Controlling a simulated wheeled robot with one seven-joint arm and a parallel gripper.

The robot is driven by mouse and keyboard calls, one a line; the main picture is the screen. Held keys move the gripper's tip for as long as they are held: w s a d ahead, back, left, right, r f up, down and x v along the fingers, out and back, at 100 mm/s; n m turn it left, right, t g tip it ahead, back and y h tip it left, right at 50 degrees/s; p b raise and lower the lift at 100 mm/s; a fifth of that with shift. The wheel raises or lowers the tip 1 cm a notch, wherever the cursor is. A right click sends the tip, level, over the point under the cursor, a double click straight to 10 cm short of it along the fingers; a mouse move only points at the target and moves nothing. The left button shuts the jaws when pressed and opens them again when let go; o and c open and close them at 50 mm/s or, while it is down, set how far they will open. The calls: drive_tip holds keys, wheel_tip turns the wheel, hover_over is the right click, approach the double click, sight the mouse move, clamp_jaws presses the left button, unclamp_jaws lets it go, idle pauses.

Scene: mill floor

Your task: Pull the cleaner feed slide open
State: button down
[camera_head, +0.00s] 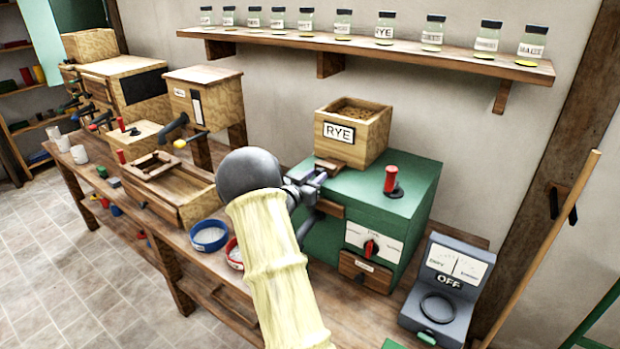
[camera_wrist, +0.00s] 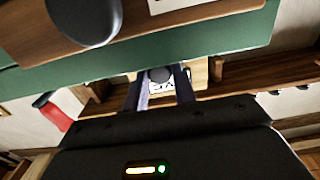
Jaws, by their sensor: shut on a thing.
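The green machine (camera_head: 410,190) carries a wooden hopper (camera_head: 370,138) labelled RYE, filled with grain. A small wooden feed slide (camera_head: 328,168) shows at the hopper's lower left edge. My gripper (camera_head: 318,177) is at this slide, reaching in from the left. In the wrist view my gripper (camera_wrist: 160,84) is shut on a dark round knob (camera_wrist: 160,74), with the upside-down RYE label behind it. My arm and fingers cover part of the slide, so how far it is out is hard to tell.
A red-handled lever (camera_head: 390,180) stands on the machine's top. A red dial (camera_head: 370,248) and a small drawer (camera_head: 364,272) are on its front. A grey scale reading OFF (camera_head: 445,290) stands at right. Blue (camera_head: 208,236) and red bowls (camera_head: 234,254) sit near my arm. A jar shelf (camera_head: 400,52) hangs above.

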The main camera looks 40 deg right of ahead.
drive_tip(key=shift+a+f, duration=0.15)
drive_tip(key=shift+a, duration=0.05)
drive_tip(key=c, duration=1.3)
unclamp_jaws()
drive_tip(key=shift+a, duration=0.1)
drive_tip(key=shift+o, duration=0.8)
drive_tip(key=shift+a+r, duration=0.15)
drive_tip(key=shift+r, duration=0.05)
drive_tip(key=shift+d, duration=0.25)
drive_tip(key=b+v, duration=0.3)
drive_tip(key=v, duration=1.4)
drive_tip(key=shift+s+a+b, duration=0.15)
drive_tip(key=shift+a+b, duration=0.05)
drive_tip(key=shift+b, duration=0.1)
